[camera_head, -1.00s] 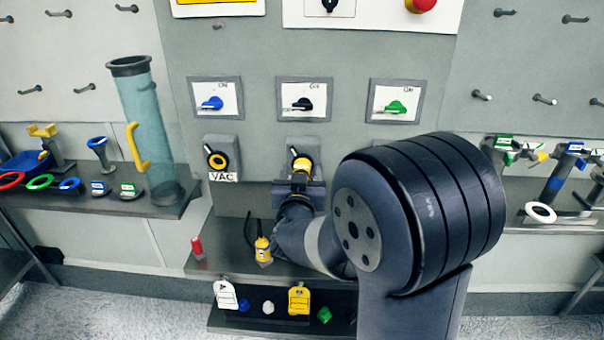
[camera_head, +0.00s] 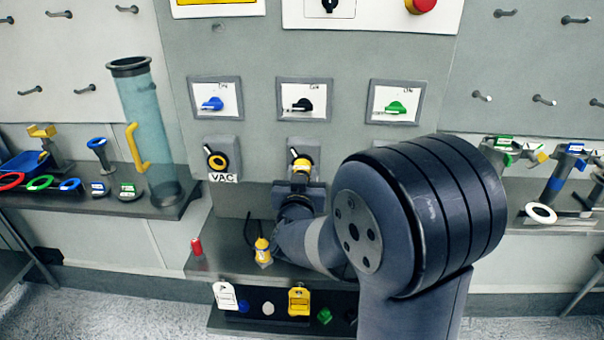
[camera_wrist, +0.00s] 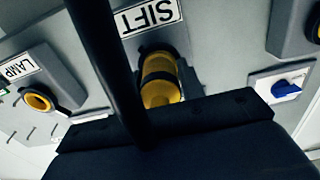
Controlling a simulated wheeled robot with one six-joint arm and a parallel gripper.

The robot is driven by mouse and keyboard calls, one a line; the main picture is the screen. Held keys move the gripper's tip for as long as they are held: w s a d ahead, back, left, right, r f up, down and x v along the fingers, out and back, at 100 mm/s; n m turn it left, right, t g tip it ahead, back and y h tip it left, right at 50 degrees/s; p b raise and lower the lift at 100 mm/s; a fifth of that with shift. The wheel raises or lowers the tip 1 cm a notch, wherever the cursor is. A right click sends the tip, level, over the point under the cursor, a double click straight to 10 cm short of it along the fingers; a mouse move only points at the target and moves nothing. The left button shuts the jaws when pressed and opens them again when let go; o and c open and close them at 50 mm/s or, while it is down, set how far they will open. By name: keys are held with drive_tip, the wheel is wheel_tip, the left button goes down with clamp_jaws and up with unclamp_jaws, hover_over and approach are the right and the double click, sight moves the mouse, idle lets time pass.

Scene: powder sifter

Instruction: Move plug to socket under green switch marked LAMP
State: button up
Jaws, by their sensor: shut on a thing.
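The yellow-and-black plug (camera_head: 301,162) is at the middle socket, below the black switch (camera_head: 303,104). In the wrist view the plug (camera_wrist: 160,88) sits by the SIFT label (camera_wrist: 148,16). My gripper (camera_head: 299,182) is shut on the plug; its fingertips are mostly hidden. The green switch (camera_head: 396,107) is on the right panel. The socket marked LAMP (camera_wrist: 38,102) shows an empty yellow ring at left in the wrist view. In the head view my arm hides most of that socket. I cannot tell how deep the plug sits.
The VAC socket (camera_head: 217,160) is left of the plug, below the blue switch (camera_head: 212,103). A yellow connector (camera_head: 262,250) and a red cylinder (camera_head: 197,246) stand on the lower shelf (camera_head: 225,262). A clear tube (camera_head: 150,130) stands at left. A dark bar crosses the wrist view.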

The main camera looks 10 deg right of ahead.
drive_tip(key=shift+s, duration=0.1)
drive_tip(key=shift+v, duration=2.9)
